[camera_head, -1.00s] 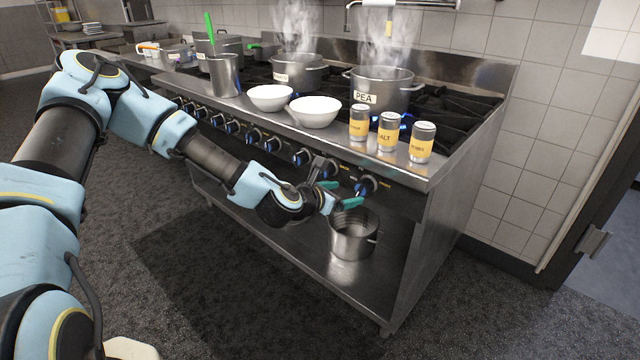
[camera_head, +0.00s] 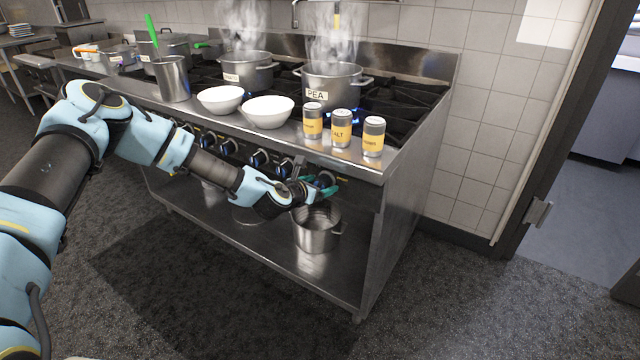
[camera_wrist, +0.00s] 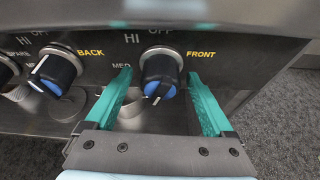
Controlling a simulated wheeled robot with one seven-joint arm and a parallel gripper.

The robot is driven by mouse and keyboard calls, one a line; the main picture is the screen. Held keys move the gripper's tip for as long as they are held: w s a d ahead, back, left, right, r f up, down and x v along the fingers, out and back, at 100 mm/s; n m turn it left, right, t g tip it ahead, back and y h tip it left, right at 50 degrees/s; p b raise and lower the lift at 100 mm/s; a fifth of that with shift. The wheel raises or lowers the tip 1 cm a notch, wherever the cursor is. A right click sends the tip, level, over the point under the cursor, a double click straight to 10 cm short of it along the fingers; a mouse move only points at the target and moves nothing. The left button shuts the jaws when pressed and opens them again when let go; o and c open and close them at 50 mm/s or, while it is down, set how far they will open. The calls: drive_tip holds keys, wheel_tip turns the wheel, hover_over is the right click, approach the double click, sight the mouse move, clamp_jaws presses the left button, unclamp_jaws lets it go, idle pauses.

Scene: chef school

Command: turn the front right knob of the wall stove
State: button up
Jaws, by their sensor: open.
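The wall stove (camera_head: 372,185) is a long steel range with a row of black and blue knobs along its front. The front right knob (camera_head: 325,178) is the rightmost one. In the wrist view this knob (camera_wrist: 160,76) sits beside an orange "FRONT" label, its blue face toward me. My gripper (camera_head: 322,188) has teal fingers and is at this knob. In the wrist view my gripper (camera_wrist: 163,82) is open, one finger on each side of the knob, with visible gaps. I cannot tell whether the fingertips touch the panel.
The "BACK" knob (camera_wrist: 55,72) is just left of my left finger. A steel pot (camera_head: 317,228) stands on the lower shelf below my gripper. Several cans (camera_head: 341,128) and two white bowls (camera_head: 268,112) line the stove's front ledge. A pot marked PEA (camera_head: 331,84) steams behind them.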

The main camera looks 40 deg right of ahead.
drive_tip(key=c, duration=1.4)
